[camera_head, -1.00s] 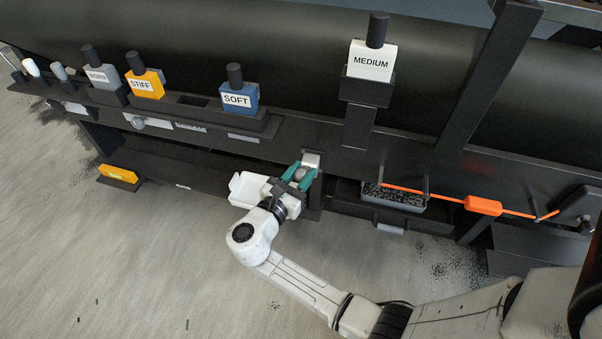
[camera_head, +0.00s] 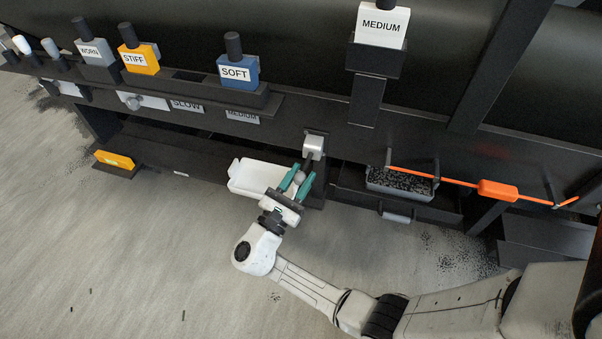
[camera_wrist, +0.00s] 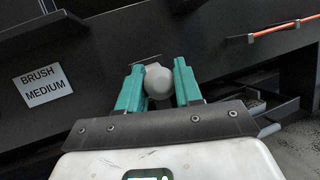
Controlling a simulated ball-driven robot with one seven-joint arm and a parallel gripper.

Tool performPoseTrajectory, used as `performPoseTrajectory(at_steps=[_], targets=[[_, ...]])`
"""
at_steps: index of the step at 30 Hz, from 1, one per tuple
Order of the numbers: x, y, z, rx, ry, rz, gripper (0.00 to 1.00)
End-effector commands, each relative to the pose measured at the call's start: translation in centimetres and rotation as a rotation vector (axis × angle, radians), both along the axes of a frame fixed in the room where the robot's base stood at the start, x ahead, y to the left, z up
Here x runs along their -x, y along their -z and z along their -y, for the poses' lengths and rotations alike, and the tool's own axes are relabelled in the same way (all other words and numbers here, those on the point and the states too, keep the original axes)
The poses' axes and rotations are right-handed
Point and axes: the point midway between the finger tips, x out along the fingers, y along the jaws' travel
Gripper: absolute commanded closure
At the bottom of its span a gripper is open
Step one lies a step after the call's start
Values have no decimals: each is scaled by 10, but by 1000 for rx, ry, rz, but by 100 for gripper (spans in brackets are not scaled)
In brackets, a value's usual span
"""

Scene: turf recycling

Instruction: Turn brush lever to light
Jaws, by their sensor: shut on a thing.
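The brush lever has a silver-grey pivot block (camera_head: 314,145) on the machine's dark front and a thin dark stem. Its rounded grey knob (camera_head: 299,179) also shows in the wrist view (camera_wrist: 158,81). The stem runs down from the block and slightly left in the head view. My gripper (camera_head: 298,183) is shut on the knob, with one teal finger on each side. A label reading "BRUSH MEDIUM" (camera_wrist: 42,85) is on the panel left of the gripper in the wrist view. I see no "light" mark.
A white tray (camera_head: 253,178) is close left of my gripper. A grey bin of dark bits (camera_head: 399,184) and an orange-handled rod (camera_head: 497,190) are to the right. STIFF (camera_head: 139,58), SOFT (camera_head: 238,71) and MEDIUM (camera_head: 381,26) blocks stand above. Open floor lies in front.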

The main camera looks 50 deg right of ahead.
Motion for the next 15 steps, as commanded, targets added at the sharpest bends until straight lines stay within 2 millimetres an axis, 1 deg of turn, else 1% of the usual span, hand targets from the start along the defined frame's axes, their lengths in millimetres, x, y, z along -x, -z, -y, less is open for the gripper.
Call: performPoseTrajectory(at_steps=[1, 6, 15], targets=[[1, 6, -1, -4, -2, -6, 100], [1, 12, -2, -5, -1, -6, 100], [2, 15, -2, -7, -1, -7, 100]])
